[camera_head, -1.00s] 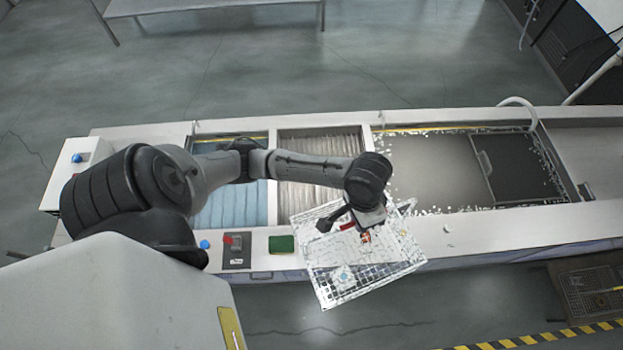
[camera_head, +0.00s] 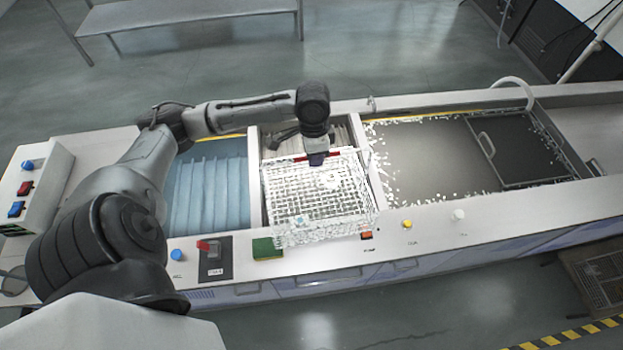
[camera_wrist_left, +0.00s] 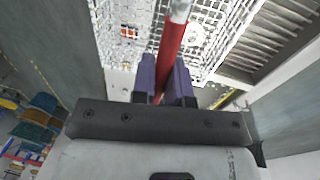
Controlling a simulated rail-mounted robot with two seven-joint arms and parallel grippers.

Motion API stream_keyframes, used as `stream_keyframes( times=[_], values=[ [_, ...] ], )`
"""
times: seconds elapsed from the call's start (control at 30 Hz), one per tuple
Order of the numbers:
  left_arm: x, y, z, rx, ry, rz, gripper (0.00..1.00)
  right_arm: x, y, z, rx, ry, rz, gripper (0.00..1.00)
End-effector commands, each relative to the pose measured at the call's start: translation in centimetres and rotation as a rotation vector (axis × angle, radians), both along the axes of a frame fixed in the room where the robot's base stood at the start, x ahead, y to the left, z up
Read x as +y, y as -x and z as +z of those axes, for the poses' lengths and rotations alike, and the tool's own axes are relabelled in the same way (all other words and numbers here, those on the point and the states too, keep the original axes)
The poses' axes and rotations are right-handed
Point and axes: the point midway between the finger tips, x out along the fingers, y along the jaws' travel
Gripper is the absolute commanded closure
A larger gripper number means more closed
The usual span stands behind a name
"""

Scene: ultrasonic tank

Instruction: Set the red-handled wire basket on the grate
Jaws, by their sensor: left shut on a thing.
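The white wire basket (camera_head: 318,195) hangs from its red handle (camera_head: 331,154) in my left gripper (camera_head: 316,158). In the left wrist view the red handle (camera_wrist_left: 172,45) lies between the two purple fingertips of the same gripper (camera_wrist_left: 165,80), which is shut on it. The basket covers most of the ribbed grate in the head view and overlaps the front ledge. The grate (camera_head: 348,135) shows behind it, and its slats (camera_wrist_left: 268,40) show beside the basket in the left wrist view. I cannot tell the exact gap below the basket. My right gripper is not in view.
A blue-water tank (camera_head: 210,190) lies left of the grate, and a dark bath with white foam and a lid (camera_head: 520,150) lies right. The front ledge carries a red switch (camera_head: 212,246), a green sponge (camera_head: 267,248) and several buttons.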

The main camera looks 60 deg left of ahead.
Motion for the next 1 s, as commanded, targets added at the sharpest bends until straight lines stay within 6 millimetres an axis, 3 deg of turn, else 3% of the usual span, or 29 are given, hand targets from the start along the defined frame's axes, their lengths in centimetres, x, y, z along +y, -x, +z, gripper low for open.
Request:
stream_keyframes(
  times=[0.03, 0.13, 0.5, 0.7, 1.0],
  values=[
    [1.0, -0.2, -0.8, -0.006, -0.004, -0.007, 1.00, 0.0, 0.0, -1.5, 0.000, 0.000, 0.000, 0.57],
    [2.3, -0.4, -0.9, -0.007, -0.007, -0.026, 1.00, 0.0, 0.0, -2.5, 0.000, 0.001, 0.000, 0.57],
    [4.3, -1.1, -0.3, -0.012, -0.012, -0.057, 1.00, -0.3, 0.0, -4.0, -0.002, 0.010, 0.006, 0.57],
    [3.7, -3.0, 2.0, -0.020, -0.013, -0.064, 1.00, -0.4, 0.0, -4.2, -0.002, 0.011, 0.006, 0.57],
    [0.9, -7.1, 4.5, -0.017, -0.020, -0.096, 1.00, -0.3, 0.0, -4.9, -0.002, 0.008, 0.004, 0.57]
  ],
)
